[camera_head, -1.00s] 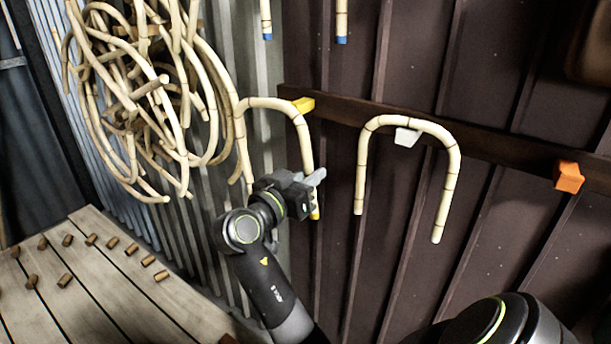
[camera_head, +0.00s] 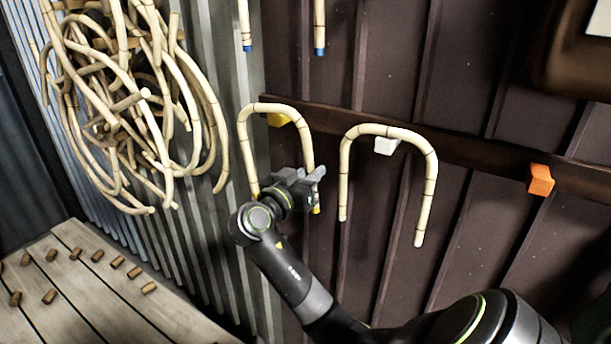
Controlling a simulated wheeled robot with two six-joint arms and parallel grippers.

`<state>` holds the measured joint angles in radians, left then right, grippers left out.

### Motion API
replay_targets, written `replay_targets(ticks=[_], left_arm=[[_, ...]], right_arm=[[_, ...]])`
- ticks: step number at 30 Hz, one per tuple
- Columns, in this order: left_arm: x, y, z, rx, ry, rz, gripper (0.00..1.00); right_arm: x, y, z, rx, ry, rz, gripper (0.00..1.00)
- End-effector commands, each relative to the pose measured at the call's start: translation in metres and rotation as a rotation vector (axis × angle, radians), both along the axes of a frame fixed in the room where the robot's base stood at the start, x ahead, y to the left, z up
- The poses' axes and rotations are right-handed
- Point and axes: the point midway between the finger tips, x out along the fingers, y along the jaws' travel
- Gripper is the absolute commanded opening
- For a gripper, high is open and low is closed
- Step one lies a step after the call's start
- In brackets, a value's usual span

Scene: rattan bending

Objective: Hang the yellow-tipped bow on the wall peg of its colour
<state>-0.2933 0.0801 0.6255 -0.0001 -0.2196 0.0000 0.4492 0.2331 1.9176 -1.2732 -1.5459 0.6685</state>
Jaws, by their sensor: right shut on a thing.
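The yellow-tipped bow (camera_head: 247,150) is an upside-down U of pale rattan, with its yellow tip (camera_head: 316,210) at the lower end of its right leg. My right gripper (camera_head: 316,177) is shut on that right leg, just above the tip. The yellow peg (camera_head: 279,120) sits on the dark wall rail, just under the top of the bow's arch in the picture. I cannot tell whether the bow touches or rests on the peg. My left gripper is not in view.
A white-tipped bow (camera_head: 430,170) hangs by the white peg (camera_head: 386,147), close to the right. The orange peg (camera_head: 540,180) is bare. Blue-tipped ends (camera_head: 319,51) hang above. A rattan tangle (camera_head: 130,110) hangs at left, over a wooden table (camera_head: 90,270) with several short pieces.

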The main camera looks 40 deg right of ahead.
Motion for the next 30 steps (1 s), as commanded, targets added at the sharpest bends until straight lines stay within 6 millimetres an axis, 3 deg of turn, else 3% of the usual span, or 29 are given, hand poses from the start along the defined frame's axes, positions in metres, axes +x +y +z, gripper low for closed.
replay_targets(ticks=[12,15,30], left_arm=[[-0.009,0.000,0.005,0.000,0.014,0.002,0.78],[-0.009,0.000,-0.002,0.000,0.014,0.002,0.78],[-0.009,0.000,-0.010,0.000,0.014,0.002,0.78]], right_arm=[[0.007,-0.029,-0.001,-0.003,0.000,-0.002,0.00],[0.009,-0.034,-0.007,-0.002,0.000,-0.001,0.00],[0.012,-0.041,-0.011,0.000,0.000,0.000,0.00]])
